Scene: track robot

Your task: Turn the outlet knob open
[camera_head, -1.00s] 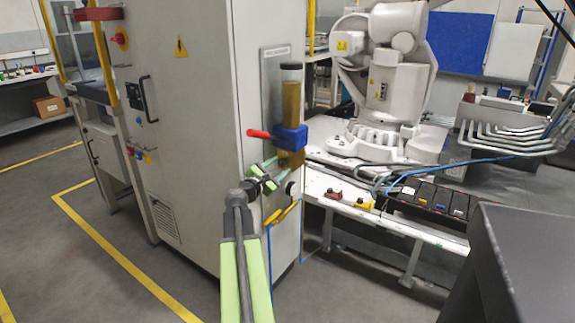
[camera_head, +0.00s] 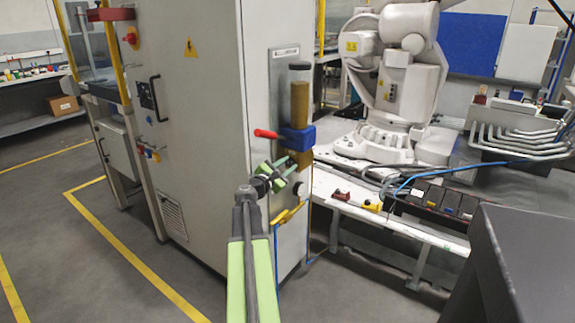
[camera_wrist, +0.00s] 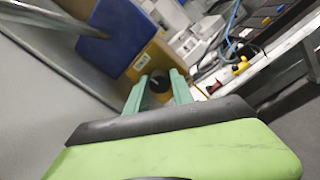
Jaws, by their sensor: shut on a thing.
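The outlet knob shows in the wrist view as a dark round knob (camera_wrist: 159,83) at the lower end of a yellow-brown block (camera_wrist: 153,62). My gripper (camera_wrist: 159,90) has its two green fingers on either side of the knob and is shut on it. In the head view my gripper (camera_head: 289,170) reaches the fixture on the cabinet's narrow side, just below a blue block (camera_head: 297,138). The knob is hard to make out there among the fingers. The amber tube (camera_head: 299,100) stands upright above the blue block. How far the knob is turned cannot be told.
A red-handled lever (camera_head: 266,134) sticks out left of the blue block, close above my gripper. A yellow handle (camera_head: 288,213) is below. The cabinet (camera_head: 205,110) stands left. A white bench (camera_head: 400,222) with a robot arm (camera_head: 400,90) stands right.

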